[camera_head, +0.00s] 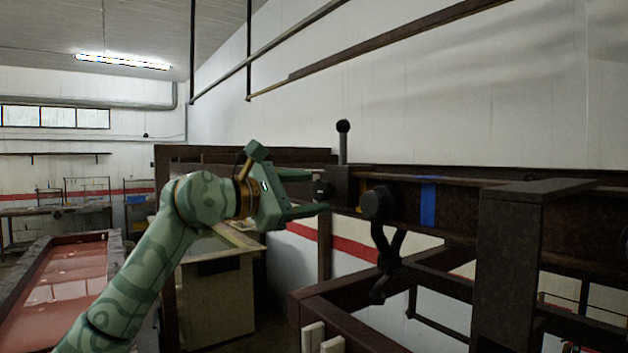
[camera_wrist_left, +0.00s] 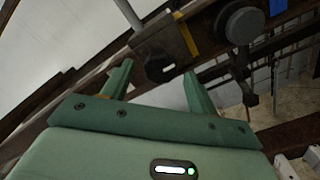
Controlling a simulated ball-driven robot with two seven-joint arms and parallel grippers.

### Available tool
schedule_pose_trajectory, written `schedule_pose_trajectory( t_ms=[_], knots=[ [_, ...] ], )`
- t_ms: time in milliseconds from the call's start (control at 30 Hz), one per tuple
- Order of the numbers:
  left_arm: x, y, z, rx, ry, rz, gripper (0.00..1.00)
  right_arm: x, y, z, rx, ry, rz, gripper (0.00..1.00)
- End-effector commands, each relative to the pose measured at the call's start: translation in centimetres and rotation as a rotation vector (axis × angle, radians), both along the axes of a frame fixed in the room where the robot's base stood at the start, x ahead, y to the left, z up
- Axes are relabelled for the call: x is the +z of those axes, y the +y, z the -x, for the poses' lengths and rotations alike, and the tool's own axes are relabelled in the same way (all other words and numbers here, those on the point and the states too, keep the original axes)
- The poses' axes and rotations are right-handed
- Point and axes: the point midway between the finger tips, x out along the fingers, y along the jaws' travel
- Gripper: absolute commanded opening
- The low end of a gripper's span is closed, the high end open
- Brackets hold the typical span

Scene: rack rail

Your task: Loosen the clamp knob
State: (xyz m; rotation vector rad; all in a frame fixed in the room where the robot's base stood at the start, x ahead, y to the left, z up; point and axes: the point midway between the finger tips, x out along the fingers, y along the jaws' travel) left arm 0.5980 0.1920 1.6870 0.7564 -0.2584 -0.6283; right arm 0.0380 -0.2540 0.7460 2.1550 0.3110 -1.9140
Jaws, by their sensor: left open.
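The clamp block (camera_head: 342,184) is a dark block on the rusty rail (camera_head: 402,190), with an upright ball-tipped lever (camera_head: 343,142) on top. A small black clamp knob (camera_head: 321,190) sticks out of its near left side; it also shows in the left wrist view (camera_wrist_left: 160,69). My green left gripper (camera_head: 312,193) is open, with one finger above and one below the knob in the head view. In the left wrist view its fingertips (camera_wrist_left: 158,78) lie either side of the knob, with gaps; contact cannot be told. My right gripper is not in view.
A round black disc (camera_head: 378,203) with a hanging hook (camera_head: 388,262) sits on the rail right of the clamp. Blue tape (camera_head: 428,202) marks the rail farther right. A dark post (camera_head: 517,265) stands at right. A cabinet (camera_head: 218,298) stands behind my left arm.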

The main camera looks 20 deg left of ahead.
Motion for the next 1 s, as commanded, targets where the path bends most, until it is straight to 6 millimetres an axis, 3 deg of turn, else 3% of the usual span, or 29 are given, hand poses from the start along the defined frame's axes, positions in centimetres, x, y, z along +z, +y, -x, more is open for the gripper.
schedule_pose_trajectory(
  t_ms=[200,467,600,633,1000],
  knots=[
    [0.02,-1.08,-1.37,0.000,0.000,0.000,0.59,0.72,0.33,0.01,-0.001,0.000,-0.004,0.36],
    [-0.08,-1.12,-1.45,0.000,0.000,0.000,0.59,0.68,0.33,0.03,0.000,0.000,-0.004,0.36],
    [-0.07,-1.11,-1.43,0.000,0.001,0.001,0.20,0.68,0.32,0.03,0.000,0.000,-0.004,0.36],
    [-0.06,-1.11,-1.43,0.000,0.001,0.001,0.14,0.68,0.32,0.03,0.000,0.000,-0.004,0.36],
    [-0.05,-1.11,-1.41,0.000,0.026,0.034,0.14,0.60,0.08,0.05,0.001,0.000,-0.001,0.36]
  ],
)
